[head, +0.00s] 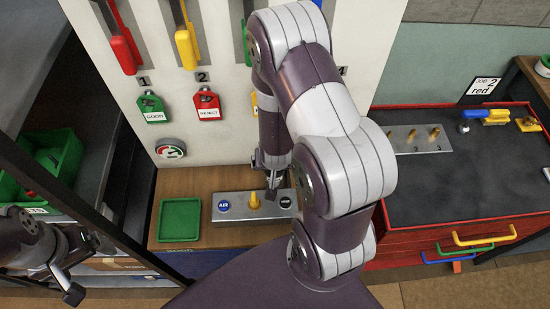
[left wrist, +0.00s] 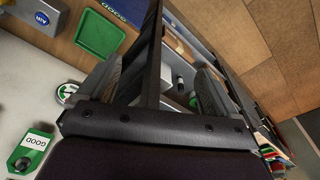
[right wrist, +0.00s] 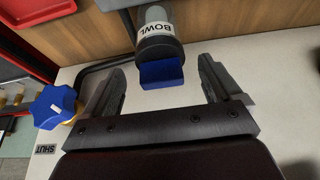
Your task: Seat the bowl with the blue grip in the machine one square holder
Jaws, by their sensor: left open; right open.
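The bowl (right wrist: 155,28) shows in the right wrist view as a grey cylinder marked BOWL, with a blue block grip (right wrist: 161,75) pointing toward me. My right gripper (right wrist: 163,68) is open, its fingers on either side of the grip with gaps between. In the head view my right arm reaches down the middle and hides what lies behind it, and I cannot see the bowl there. My left gripper (head: 70,277) is open and empty at the lower left, away from the bowl. I cannot make out the machine one square holder in these views.
A blue star knob (right wrist: 53,107) sits left of the bowl, near a SHUT label. A green tray (head: 180,219) and a grey block (head: 238,207) with an AIR label stand on the bench below the tool panel. A red drawer cabinet (head: 450,190) is at right.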

